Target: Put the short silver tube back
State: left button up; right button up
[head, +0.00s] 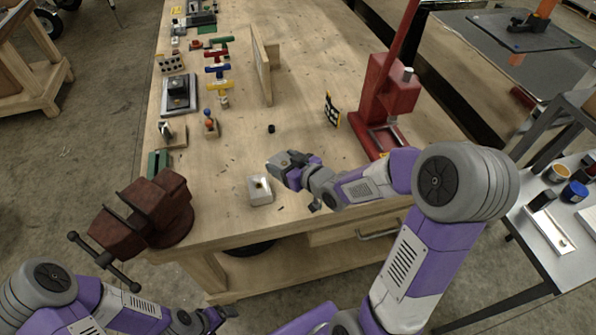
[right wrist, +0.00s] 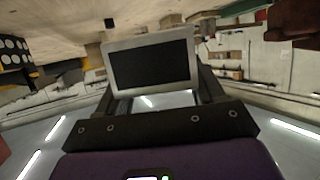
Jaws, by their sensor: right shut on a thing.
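The short silver tube (right wrist: 152,62) is a light grey, box-shaped piece with a dark hollow end facing the camera in the right wrist view. My right gripper (right wrist: 160,85) is shut on it, with a dark finger on each side. In the head view the right gripper (head: 276,164) is low over the front middle of the workbench, and its grey body makes the tube hard to tell apart. My left gripper (head: 216,316) is at the bottom left, off the bench's front edge; its jaws are too small to read.
A pale block (head: 260,191) with a gold spot stands close to my right gripper. A dark red vise (head: 150,212) is at the front left, a red press (head: 380,105) at right. A dotted plate (head: 332,110), an upright board (head: 262,65) and a small black cylinder (head: 271,129) stand farther back.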

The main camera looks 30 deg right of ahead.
pick_arm(q)
jog(key=shift+o, duration=0.6)
jog(key=shift+s+r, duration=0.5)
jog(key=shift+r, duration=0.05)
pick_arm(e)
jog(key=d+r+h, duration=0.1)
jog(key=d+r, duration=0.1)
jog(key=d, duration=0.5)
jog(key=shift+m, duration=0.4)
jog(key=f, duration=0.3)
jog(key=f+b, duration=0.1)
jog(key=f, duration=0.1)
jog(key=shift+a+f, duration=0.15)
jog(key=shift+a, duration=0.1)
pick_arm(q)
jog(key=shift+w+f+b, duration=0.15)
jog(key=shift+f+b, duration=0.55)
jog(key=shift+f, duration=0.7)
pick_arm(e)
jog(key=shift+f, duration=2.15)
pick_arm(q)
jog(key=shift+f+b, duration=0.75)
pick_arm(e)
jog(key=shift+f, duration=0.6)
jog(key=shift+s, duration=0.1)
jog(key=o, duration=1.2)
jog(key=shift+f, duration=0.1)
jog(key=shift+o, duration=0.2)
